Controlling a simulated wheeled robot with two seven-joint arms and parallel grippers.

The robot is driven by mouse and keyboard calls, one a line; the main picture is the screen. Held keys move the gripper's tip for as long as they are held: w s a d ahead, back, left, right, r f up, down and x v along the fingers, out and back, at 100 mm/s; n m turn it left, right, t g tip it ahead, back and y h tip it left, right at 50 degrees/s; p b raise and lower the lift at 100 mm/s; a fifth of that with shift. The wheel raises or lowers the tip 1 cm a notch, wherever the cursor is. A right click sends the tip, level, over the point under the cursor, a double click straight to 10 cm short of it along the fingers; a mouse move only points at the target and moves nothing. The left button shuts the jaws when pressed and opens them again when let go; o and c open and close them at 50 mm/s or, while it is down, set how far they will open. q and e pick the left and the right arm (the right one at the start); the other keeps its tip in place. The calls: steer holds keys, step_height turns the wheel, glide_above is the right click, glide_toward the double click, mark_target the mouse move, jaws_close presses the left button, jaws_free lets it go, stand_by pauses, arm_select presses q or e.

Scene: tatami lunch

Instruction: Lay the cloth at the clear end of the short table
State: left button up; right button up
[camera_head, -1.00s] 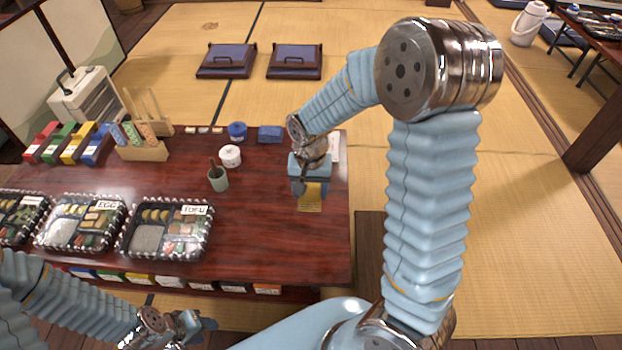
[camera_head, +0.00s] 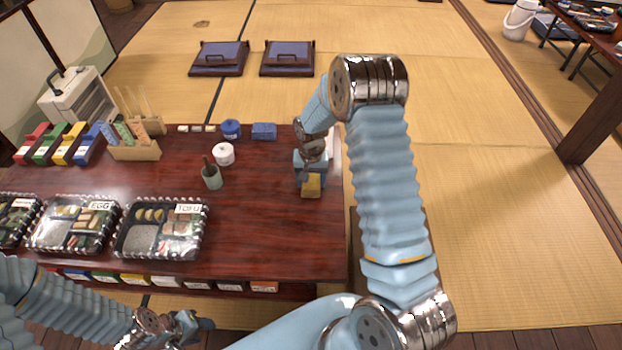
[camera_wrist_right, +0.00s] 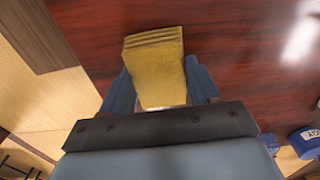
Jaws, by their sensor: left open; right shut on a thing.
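The cloth is a folded yellow piece (camera_head: 311,186) at the right end of the dark red table (camera_head: 262,225). My right gripper (camera_head: 311,175) is shut on it, and the cloth hangs out below the fingertips. In the right wrist view the layered cloth (camera_wrist_right: 155,66) sits between the two blue fingers (camera_wrist_right: 163,88), over the table top. Whether its lower edge touches the table I cannot tell. My left gripper (camera_head: 196,326) is open and empty, low in front of the table's front edge.
Lidded bento boxes (camera_head: 162,228) stand at the table's front left. A green cup (camera_head: 212,177), a white pot (camera_head: 224,154), a blue jar (camera_head: 231,129) and a blue box (camera_head: 264,131) stand further back. A white slip (camera_head: 330,143) lies behind my right gripper. The front right table top is bare.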

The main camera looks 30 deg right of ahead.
mark_target(311, 180)
steer(key=shift+r, duration=0.1)
steer(key=shift+f, duration=0.2)
steer(key=o, duration=1.2)
steer(key=shift+r, duration=0.15)
step_height(311, 180, up, 12)
steer(key=shift+p, duration=0.4)
